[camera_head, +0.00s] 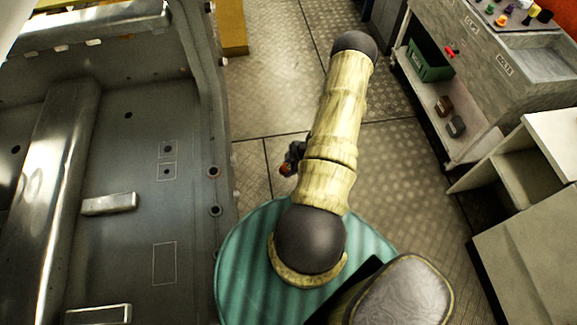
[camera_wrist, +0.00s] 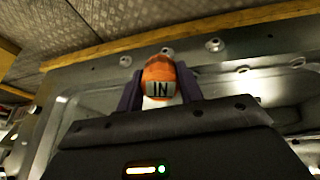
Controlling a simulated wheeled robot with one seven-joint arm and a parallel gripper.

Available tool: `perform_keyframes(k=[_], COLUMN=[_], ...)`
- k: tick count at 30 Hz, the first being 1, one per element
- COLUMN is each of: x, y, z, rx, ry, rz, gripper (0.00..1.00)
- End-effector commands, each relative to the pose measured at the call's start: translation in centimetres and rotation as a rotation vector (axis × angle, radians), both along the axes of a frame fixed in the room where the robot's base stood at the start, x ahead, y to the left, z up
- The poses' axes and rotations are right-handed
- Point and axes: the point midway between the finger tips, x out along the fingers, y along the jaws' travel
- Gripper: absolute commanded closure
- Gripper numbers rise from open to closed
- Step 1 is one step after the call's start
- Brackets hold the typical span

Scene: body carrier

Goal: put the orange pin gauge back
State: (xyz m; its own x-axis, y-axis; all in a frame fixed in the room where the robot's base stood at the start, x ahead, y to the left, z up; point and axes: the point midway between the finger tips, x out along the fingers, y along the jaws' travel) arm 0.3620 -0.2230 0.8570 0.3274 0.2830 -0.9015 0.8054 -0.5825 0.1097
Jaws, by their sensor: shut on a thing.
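The orange pin gauge (camera_wrist: 158,70) is in my gripper (camera_wrist: 160,88), held between the two dark fingers in the wrist view. It has an orange top and a pale band with the letters "IN" facing the camera. Its lower end is hidden behind the gripper body. In the head view only a small orange bit of the gauge (camera_head: 285,169) shows beside my arm, over the floor near the car body's edge. A panel with several coloured gauges (camera_head: 502,12) sits on top of the cart at the upper right; its free places are too small to tell.
The grey car body (camera_head: 130,130) with holes and marked outlines fills the left. The cart (camera_head: 475,60) stands at right, with a green bin (camera_head: 430,62) and two small dark blocks on its lower shelf. A pale cabinet (camera_head: 530,240) stands nearer. Plated floor lies between.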

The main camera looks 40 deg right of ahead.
Motion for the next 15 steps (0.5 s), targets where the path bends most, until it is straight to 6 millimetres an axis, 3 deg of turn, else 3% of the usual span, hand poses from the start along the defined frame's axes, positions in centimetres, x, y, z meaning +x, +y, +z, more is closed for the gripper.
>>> perform_keyframes(k=[15], x=[0.1], y=[0.0], z=[1.4], rx=[-0.179], ry=[0.201], rz=[0.005], gripper=[1.0])
